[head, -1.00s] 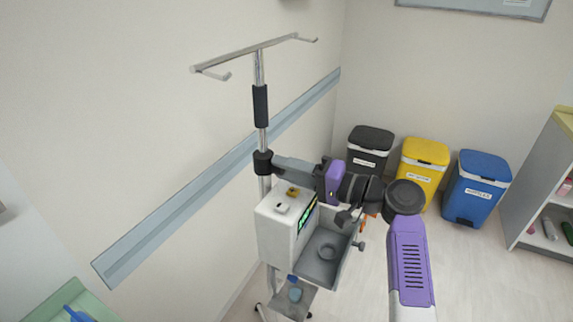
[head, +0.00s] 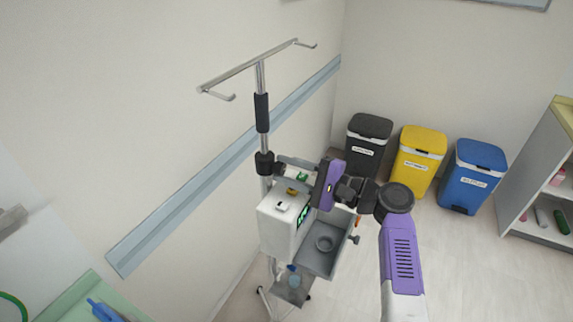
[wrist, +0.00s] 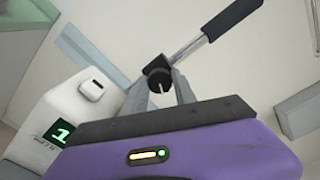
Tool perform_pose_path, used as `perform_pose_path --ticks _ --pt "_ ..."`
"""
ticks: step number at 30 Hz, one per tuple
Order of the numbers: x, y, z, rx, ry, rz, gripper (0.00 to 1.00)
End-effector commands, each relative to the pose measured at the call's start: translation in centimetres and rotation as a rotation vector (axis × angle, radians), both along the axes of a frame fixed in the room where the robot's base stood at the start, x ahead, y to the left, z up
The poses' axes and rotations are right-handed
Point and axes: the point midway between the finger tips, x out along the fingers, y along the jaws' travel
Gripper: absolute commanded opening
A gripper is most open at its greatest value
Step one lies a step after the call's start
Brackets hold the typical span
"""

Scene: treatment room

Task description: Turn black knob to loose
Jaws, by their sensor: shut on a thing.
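The black knob (head: 264,162) is a dark collar-like piece on the silver pole of a drip stand, below the pole's black sleeve (head: 262,112). My gripper (head: 275,163) reaches it from the right in the head view, and its two grey fingers show apart. In the wrist view, the fingertips of my gripper (wrist: 160,80) are shut on the black knob (wrist: 158,70), one at each side. The pole and its black sleeve (wrist: 232,18) run up and right behind it. The knob's far side is hidden.
A white pump box (head: 283,222) with a green display sits just below my gripper, beside a grey tray (head: 318,258). The wall with a blue rail (head: 190,205) is close behind the stand. Black, yellow and blue bins stand farther back. Open floor lies at the right.

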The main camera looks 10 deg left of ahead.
Motion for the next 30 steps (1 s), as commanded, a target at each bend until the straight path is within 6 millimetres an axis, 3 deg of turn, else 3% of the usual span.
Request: perform_pose_path --ticks 21,22,24,25,30 --pt "0.05 -0.19 -0.21 0.025 0.073 -0.004 0.00" --pt "0.05 -0.19 -0.21 0.024 0.072 -0.004 0.36" --pt "0.04 -0.16 -0.20 0.025 0.072 -0.003 0.50" --pt "0.04 -0.15 -0.19 0.025 0.072 -0.003 0.54" --pt "0.02 -0.08 -0.10 0.024 0.070 -0.002 0.54"
